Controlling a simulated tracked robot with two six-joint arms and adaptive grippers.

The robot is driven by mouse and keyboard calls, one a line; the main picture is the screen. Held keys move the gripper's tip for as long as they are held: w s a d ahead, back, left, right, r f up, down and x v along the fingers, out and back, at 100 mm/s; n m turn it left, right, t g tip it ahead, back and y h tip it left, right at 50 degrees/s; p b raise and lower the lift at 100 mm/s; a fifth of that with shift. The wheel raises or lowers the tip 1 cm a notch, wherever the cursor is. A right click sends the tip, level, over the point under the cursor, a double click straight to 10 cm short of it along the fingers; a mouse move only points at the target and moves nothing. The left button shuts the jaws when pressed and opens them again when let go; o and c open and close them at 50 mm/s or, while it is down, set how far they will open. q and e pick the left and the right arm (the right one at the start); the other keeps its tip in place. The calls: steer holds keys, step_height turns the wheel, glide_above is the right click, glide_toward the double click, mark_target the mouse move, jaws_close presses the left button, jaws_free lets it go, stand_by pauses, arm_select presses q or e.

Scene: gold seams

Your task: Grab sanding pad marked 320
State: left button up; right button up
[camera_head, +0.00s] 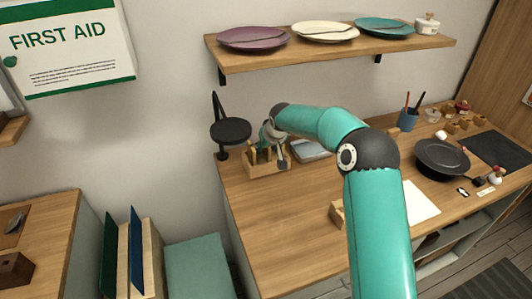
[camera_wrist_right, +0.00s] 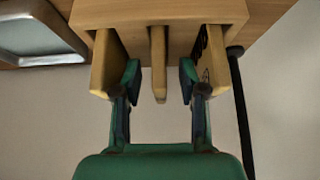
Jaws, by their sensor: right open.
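A wooden holder (camera_head: 268,169) stands at the left back of the workbench, with several upright slats or pads in it. In the right wrist view the holder (camera_wrist_right: 158,13) has three slats sticking out: a left one (camera_wrist_right: 107,62), a narrow middle one (camera_wrist_right: 158,60) and a right one (camera_wrist_right: 213,60). The right slat has a small dark mark on its face. I cannot read 320 on any of them. My right gripper (camera_wrist_right: 160,88) is open, its fingers apart on either side of the middle slat's line. In the head view my right gripper (camera_head: 277,148) is at the holder. My left gripper is out of view.
A grey tray (camera_head: 310,149) lies just right of the holder. A round black disc on a stand (camera_head: 231,131) rises behind-left of it. A shelf with plates (camera_head: 330,50) hangs above. A black pan (camera_head: 441,157) stands farther right. The bench's front left (camera_head: 275,225) is clear.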

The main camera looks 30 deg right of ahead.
jaws_close()
